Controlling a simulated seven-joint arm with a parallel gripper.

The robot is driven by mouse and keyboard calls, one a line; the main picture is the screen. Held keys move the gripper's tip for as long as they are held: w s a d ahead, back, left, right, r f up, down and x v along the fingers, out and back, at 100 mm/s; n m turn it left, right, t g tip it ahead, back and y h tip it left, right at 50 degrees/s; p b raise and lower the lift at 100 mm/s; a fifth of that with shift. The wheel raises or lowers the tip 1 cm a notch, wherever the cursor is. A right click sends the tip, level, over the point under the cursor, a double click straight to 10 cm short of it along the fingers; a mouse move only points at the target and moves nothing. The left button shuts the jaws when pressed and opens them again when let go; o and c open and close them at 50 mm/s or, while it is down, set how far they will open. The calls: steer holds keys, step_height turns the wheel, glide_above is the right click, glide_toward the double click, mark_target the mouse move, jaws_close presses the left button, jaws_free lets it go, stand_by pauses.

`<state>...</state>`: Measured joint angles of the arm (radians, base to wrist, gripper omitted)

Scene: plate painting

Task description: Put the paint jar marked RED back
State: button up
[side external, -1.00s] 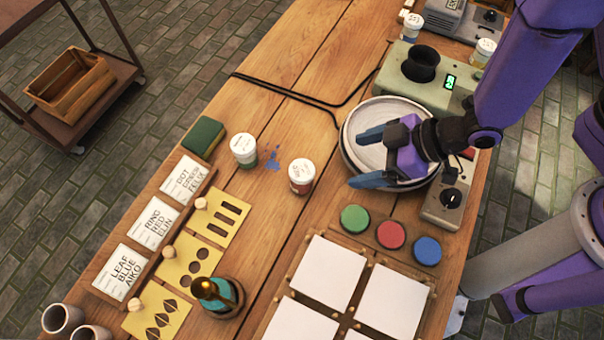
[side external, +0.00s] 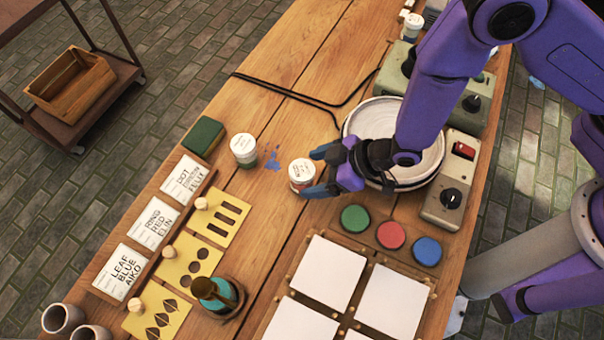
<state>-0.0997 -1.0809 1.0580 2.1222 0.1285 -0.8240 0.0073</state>
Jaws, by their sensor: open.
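A white-lidded paint jar with a reddish-brown band (side external: 302,174) stands upright on the table, left of the turntable. Its label is too small to read. My gripper (side external: 314,172) is open, with its two blue fingers reaching left toward this jar, one at its upper right and one at its lower right. I cannot tell whether they touch it. Another white-lidded jar with a green band (side external: 244,150) stands to the left, beside blue paint spots. A further white-lidded jar (side external: 412,26) stands at the back.
My arm covers part of the round turntable (side external: 365,118) and the green machine (side external: 480,95) behind it. Red, green and blue pads lie right of the jar. White tiles (side external: 328,272) lie in front. A sponge (side external: 204,136), order cards and yellow stencils line the left.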

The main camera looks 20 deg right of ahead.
steer(key=shift+x, duration=2.4)
steer(key=c, duration=1.2)
steer(key=shift+a+r, duration=0.1)
steer(key=shift+r, duration=0.05)
